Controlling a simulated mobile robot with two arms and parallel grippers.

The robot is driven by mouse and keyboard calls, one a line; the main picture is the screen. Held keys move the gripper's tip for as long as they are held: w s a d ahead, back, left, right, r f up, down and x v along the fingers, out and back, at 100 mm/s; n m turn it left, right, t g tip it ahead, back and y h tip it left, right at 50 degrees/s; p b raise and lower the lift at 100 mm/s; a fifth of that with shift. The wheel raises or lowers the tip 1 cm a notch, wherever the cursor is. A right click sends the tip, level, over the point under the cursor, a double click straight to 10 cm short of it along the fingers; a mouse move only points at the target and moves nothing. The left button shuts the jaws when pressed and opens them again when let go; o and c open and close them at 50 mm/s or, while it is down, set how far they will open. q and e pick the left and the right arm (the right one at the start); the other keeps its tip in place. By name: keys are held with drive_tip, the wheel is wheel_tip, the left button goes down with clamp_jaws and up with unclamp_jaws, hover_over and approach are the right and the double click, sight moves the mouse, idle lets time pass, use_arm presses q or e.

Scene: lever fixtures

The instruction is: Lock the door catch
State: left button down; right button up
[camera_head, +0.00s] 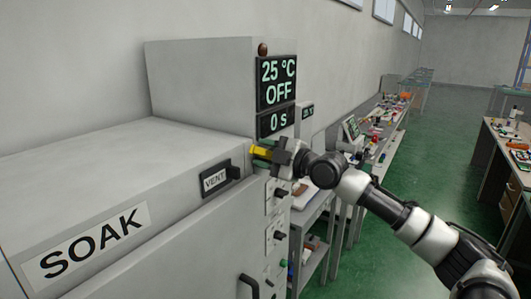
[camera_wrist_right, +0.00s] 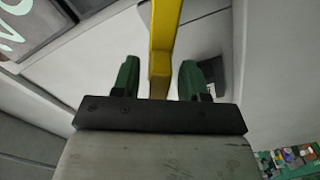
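The yellow catch lever (camera_head: 260,151) sticks out at the upper right corner of the SOAK oven's front, beside the VENT plate. My right gripper (camera_head: 273,154) is at this lever, coming from the right. In the right wrist view the yellow lever (camera_wrist_right: 161,45) runs between the two green fingers of my right gripper (camera_wrist_right: 159,78). A gap shows on both sides of the lever, so the gripper is open around it and not clamped. The oven door (camera_head: 195,245) looks flush with its frame in the head view. The catch's base is hidden behind the gripper. My left gripper is not in view.
Knobs (camera_head: 279,193) line the panel below my right gripper. A dark door handle (camera_head: 248,286) juts out at the bottom. The display (camera_head: 277,82) reads 25 °C OFF, 0 s. Green floor (camera_head: 345,270) is open at right.

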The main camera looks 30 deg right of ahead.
clamp_jaws()
